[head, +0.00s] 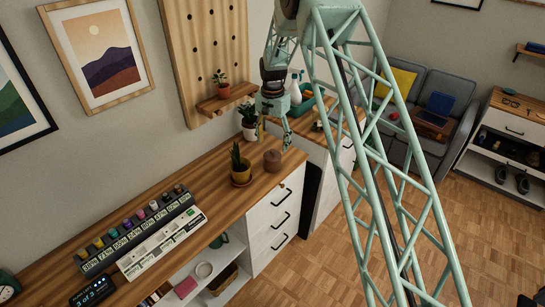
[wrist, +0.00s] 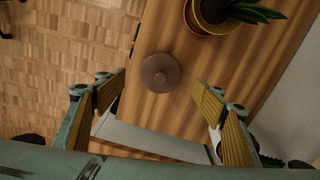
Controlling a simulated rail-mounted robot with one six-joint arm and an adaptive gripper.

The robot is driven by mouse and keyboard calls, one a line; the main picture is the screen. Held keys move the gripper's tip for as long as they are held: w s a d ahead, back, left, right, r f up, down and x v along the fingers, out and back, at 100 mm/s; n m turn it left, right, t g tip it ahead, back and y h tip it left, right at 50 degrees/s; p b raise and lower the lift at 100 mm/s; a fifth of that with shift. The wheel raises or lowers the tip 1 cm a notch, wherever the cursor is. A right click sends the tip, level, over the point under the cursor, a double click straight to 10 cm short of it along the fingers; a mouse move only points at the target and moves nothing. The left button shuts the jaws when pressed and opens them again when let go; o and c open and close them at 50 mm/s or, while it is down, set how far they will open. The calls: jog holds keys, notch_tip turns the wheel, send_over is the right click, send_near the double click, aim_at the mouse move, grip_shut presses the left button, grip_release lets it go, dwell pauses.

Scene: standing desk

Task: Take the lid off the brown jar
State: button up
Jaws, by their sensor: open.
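The brown jar (head: 272,160) stands on the wooden desk (head: 215,175), near its far right end, just right of a potted plant. In the wrist view I see the jar from above, as a round brown lid (wrist: 160,73) with a small knob in its middle. The lid hides most of the jar body. My gripper (head: 287,140) is above and slightly beyond the jar in the head view. In the wrist view its fingers (wrist: 160,95) are wide apart, to the left and right of the lid and lower in the picture. Nothing is between them.
A snake plant in a yellow pot (head: 241,176) stands close beside the jar. A pill-organizer-like rack with coloured tops (head: 135,225) lies farther along the desk. A pegboard (head: 210,60) with a small shelf hangs behind. The desk's front edge is near the jar.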

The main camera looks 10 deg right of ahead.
aim_at(272, 150)
jog(key=shift+f, duration=0.45)
jog(key=shift+w+f, duration=0.1)
jog(key=shift+f, duration=2.5)
jog(key=c, duration=1)
